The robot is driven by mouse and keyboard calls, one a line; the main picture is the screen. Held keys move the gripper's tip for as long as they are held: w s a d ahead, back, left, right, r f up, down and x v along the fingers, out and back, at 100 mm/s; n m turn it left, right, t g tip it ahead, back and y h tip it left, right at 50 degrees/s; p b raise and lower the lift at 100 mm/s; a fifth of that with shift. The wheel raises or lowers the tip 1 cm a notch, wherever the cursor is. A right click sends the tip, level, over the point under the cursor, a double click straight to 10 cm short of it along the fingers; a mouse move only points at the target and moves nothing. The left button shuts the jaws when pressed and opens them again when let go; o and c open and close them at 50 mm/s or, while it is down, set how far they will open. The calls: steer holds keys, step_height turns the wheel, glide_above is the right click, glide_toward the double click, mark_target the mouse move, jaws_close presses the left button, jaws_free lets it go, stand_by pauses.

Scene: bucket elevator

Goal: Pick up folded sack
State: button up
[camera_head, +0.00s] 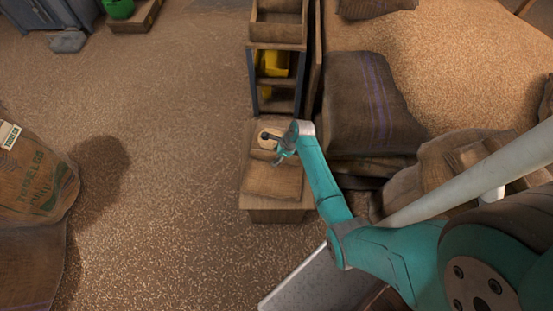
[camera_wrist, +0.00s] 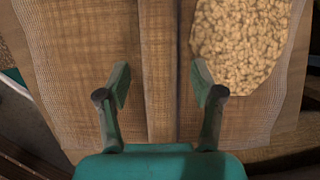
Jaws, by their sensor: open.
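A brown woven folded sack (camera_head: 272,182) lies flat on top of a low wooden box or stand (camera_head: 280,215). Brown woven cloth (camera_wrist: 85,60) fills the left of the wrist view, and a raised strip (camera_wrist: 158,60) runs up the middle. My gripper (camera_head: 282,155) is over the far edge of the sack in the head view. In the wrist view my gripper (camera_wrist: 160,86) is open, its two fingers on either side of the strip, with nothing held. I cannot tell whether the fingertips touch the cloth.
A patch of pale grain (camera_wrist: 240,40) lies right of the strip. Behind the stand is a wooden shelf (camera_head: 278,50) with yellow items (camera_head: 275,65). A stuffed dark sack (camera_head: 370,105) is to the right. A printed sack (camera_head: 35,175) stands far left. Grain-strewn floor (camera_head: 170,130) is open between.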

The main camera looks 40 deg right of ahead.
jaws_close()
steer(key=shift+r, duration=0.1)
stand_by(0.3)
